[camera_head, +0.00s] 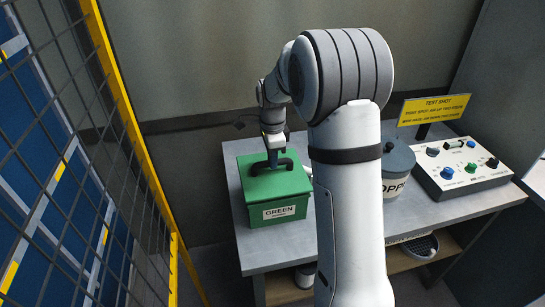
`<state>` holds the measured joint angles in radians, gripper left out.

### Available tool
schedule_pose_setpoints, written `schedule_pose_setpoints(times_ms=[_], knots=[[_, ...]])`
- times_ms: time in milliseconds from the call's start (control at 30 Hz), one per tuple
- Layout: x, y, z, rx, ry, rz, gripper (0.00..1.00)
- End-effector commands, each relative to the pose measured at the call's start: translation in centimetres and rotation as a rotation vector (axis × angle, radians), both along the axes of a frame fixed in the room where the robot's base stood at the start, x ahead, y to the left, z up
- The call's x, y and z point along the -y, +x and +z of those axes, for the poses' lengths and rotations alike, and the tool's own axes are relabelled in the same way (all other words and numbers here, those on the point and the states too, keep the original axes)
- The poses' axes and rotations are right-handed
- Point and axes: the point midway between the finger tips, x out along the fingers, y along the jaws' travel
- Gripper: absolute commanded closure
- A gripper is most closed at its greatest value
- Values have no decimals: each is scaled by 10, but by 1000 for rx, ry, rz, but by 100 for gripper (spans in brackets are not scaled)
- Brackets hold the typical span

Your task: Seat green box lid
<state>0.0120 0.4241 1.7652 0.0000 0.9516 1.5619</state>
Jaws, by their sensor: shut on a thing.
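The green box (256,211) stands on the left part of the grey bench and carries a label reading GREEN. Its green lid (262,186) lies over the top of the box, with a dark handle across it. My gripper (272,163) is above the lid, pointing down, and is shut on the lid's handle (286,164). The fingertips are small and partly merge with the handle. From here I cannot tell whether the lid's edges sit fully flush on the box.
Right of my arm stands a grey lidded pot (397,160), partly hidden. A control panel (463,165) with knobs and a yellow sign (433,109) are at the bench's right. A yellow-framed mesh fence (128,110) runs along the left. Bare bench (430,212) shows in front of the panel.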

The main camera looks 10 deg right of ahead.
Motion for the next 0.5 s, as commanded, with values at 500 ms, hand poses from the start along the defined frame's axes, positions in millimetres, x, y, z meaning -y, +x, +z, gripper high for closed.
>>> schedule_pose_setpoints(times_ms=[500], knots=[[1, 0, -11, 0, 0, -1, 74]])
